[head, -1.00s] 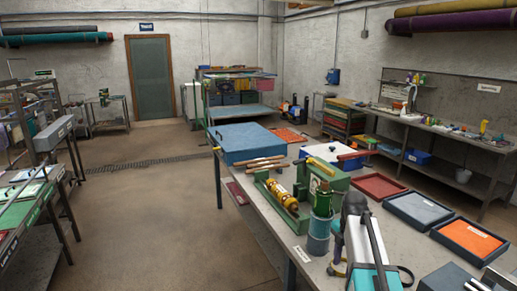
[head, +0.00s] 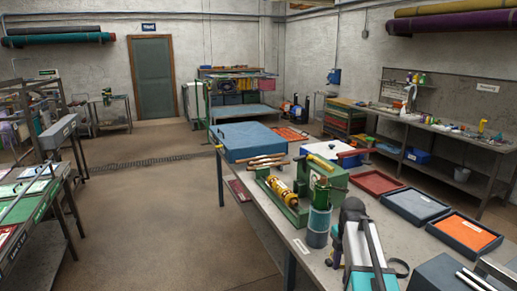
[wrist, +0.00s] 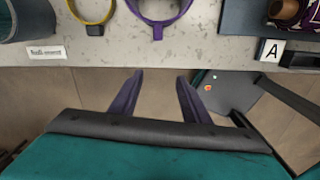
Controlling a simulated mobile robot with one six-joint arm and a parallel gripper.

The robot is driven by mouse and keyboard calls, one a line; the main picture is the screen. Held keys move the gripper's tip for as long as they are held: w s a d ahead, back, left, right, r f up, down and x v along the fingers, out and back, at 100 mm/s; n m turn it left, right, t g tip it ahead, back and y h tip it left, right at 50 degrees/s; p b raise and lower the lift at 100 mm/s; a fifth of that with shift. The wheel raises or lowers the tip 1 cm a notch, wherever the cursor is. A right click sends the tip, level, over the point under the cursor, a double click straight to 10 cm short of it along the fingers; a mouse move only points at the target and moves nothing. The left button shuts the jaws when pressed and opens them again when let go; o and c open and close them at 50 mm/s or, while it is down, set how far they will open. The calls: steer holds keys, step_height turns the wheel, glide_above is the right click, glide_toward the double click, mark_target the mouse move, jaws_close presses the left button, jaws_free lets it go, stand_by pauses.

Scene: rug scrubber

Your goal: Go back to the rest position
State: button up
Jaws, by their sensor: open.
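My gripper (wrist: 160,77) shows in the wrist view as two dark purple fingers. They stand apart with nothing between them. Past their tips are a strip of floor and the edge of a grey worktop (wrist: 110,52). A purple ring-shaped part (wrist: 158,30) and a yellow ring (wrist: 96,29) lie on that worktop, apart from the fingers. No marker of the rest position shows in the frames.
The floor (head: 150,215) between is clear.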

steer(key=s+a+f+m, duration=0.6)
steer(key=s+f+m, duration=0.1)
steer(key=f+m, duration=0.4)
steer(key=s+a+f+m, duration=0.6)
steer(key=f+m, duration=0.4)
steer(key=f, duration=0.1)
steer(key=s+f+g+b, duration=0.5)
steer(key=s+f+b, duration=0.2)
steer(key=s+f, duration=1.8)
steer(key=shift+s+d+f+g, duration=0.2)
steer(key=shift+s+g, duration=0.2)
steer(key=shift+s, duration=0.15)
